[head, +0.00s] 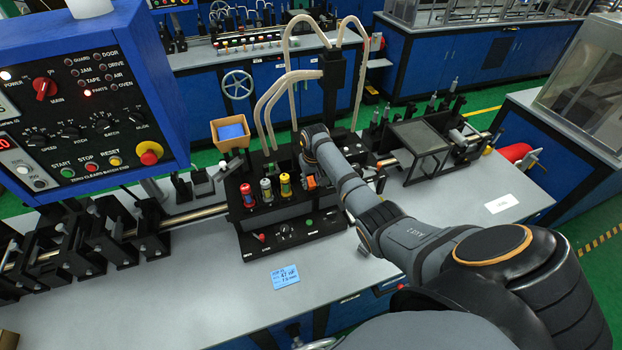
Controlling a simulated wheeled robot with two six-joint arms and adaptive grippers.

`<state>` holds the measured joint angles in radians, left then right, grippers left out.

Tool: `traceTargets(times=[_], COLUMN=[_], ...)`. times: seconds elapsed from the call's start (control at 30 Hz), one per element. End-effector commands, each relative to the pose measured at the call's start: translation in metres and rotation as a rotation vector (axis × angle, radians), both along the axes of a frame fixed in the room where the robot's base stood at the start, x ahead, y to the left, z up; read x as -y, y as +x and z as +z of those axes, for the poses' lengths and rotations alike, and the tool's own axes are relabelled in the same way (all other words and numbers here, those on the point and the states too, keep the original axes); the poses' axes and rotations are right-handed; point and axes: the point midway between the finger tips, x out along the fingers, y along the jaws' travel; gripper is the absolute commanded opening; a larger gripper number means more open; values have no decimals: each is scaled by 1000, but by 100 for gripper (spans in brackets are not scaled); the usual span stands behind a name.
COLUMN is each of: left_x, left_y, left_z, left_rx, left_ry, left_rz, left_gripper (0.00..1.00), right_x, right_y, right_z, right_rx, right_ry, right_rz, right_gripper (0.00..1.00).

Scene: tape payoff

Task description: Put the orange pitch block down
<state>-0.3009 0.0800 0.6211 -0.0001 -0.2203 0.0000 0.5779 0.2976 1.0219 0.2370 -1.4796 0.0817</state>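A small orange block (311,182), which looks like the pitch block, shows at the right end of the row of coloured pieces on the black machine unit. My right arm reaches in from the lower right, with its wrist above that unit. My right gripper (304,164) points down right by the orange block. Its fingers are small, dark and mostly hidden by the wrist and unit, so I cannot tell whether they hold the block or only stand beside it. I cannot tell whether the block touches the surface under it. My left gripper is not in view.
Red, green and yellow-banded cylinders (267,191) stand left of the block. Pale tubes (268,105) arch behind it. An orange bin (230,134) with blue contents sits behind left. A control panel (85,100) fills the upper left. The grey bench front (200,290) is mostly clear, with a blue note.

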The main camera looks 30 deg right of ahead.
Motion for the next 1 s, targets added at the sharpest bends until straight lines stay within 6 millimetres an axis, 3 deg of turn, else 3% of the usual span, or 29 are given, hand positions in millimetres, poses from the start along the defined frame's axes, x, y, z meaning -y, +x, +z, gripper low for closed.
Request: traceTargets(times=[0.03, 0.1, 0.47, 0.8, 1.0], left_x=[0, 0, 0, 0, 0], left_y=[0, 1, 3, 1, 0], left_z=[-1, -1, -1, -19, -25], left_rx=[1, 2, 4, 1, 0], left_ry=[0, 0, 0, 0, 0], left_rz=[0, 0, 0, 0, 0], left_gripper=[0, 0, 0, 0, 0], right_x=[0, 0, 1, -1, -2], right_y=[0, 1, 2, -7, -13], right_z=[-1, 0, 8, 81, 114], right_rx=[1, 4, 11, 16, 12], right_ry=[0, -1, -3, -5, -4], right_rz=[0, 0, 0, -1, -1], right_gripper=[39, 48, 48, 48, 48])
